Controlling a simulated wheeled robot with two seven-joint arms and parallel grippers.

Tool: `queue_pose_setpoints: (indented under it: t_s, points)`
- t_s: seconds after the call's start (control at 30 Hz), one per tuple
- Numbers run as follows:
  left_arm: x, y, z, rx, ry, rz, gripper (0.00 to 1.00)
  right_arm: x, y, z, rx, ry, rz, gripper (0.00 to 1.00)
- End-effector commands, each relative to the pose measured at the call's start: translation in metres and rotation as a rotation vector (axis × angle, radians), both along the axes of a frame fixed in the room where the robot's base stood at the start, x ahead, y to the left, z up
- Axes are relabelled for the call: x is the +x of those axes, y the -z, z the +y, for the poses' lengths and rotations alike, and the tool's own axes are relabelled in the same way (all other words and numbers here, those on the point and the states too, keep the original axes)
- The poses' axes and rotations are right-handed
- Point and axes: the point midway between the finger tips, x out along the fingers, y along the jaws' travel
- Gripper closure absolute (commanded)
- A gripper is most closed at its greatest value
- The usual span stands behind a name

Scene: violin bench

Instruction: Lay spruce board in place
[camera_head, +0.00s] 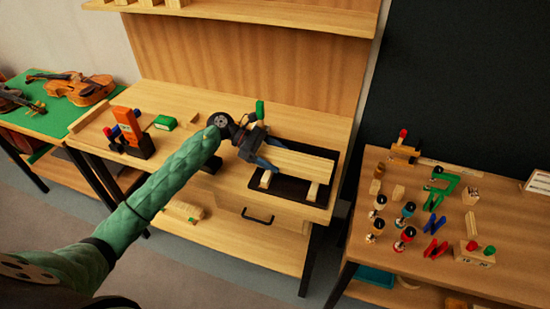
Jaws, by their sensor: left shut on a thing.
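The spruce board (302,163) is a pale, flat plank at the right end of the middle bench. It lies over or just above a dark tray (292,190) with pale crosswise strips (313,192). Whether the board touches the strips cannot be told. My left gripper (262,153), on a green-sleeved arm from the left, is shut on the board's left end and hides that end. My right gripper is out of view.
The right table (450,215) holds several clamps and small blocks. A violin (82,89) lies on the green-topped table. A shelf (240,15) hangs above.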

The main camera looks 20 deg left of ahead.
Motion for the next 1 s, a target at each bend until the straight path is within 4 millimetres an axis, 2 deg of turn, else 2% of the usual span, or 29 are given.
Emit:
queue_pose_setpoints:
  t_s: [0.2,0.3,0.9,0.93,1.0]
  points:
    - [0.0,0.015,-0.001,-0.002,0.0,0.001,0.56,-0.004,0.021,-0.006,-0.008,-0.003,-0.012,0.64]
    - [0.0,0.017,0.0,-0.002,0.0,0.0,0.56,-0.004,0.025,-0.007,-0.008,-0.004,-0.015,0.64]
    - [0.0,0.02,0.0,-0.001,0.0,-0.001,0.56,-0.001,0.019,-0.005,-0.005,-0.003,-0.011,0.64]
    - [0.0,0.02,0.0,-0.001,0.0,-0.001,0.22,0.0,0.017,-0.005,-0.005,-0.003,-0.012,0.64]
    - [0.0,0.02,0.0,-0.001,0.0,0.0,0.08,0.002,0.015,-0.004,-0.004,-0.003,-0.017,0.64]
